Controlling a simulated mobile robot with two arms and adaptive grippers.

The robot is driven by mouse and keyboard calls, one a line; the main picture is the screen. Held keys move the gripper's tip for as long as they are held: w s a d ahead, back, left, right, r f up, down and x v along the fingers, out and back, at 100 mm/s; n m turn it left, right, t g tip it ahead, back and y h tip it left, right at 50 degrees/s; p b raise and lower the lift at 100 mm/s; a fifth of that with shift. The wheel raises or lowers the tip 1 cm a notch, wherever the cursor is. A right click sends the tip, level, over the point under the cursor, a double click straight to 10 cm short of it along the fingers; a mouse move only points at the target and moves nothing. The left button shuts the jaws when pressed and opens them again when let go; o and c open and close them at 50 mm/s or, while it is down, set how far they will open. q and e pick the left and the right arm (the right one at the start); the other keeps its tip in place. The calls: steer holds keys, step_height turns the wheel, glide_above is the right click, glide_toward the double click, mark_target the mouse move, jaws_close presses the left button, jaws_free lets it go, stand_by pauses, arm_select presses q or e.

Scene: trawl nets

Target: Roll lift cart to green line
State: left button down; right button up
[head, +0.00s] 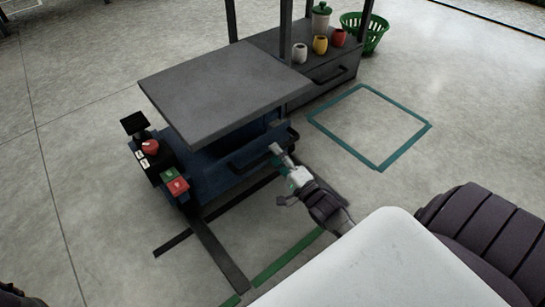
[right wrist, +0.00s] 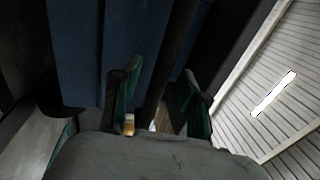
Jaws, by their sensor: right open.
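The lift cart has a grey flat top (head: 222,88) and a dark blue body (head: 218,172), with a control box on its left end. A dark handle bar (head: 252,152) runs along its near right side. My right gripper (head: 281,156) is open at the right part of this handle. In the right wrist view, a dark bar (right wrist: 176,55) passes between its open fingers (right wrist: 158,100), beside the blue body; contact cannot be told. A green line (head: 288,257) lies on the floor below the cart, partly hidden by my body. My left gripper is not in view.
Dark floor strips (head: 218,255) lie at the cart's near side. A grey cabinet (head: 318,72) with cups and a jar stands behind it, next to a green basket (head: 374,35). A teal square outline (head: 402,152) marks clear floor to the right.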

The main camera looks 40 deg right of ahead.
steer(key=shift+x, duration=0.8)
jaws_close()
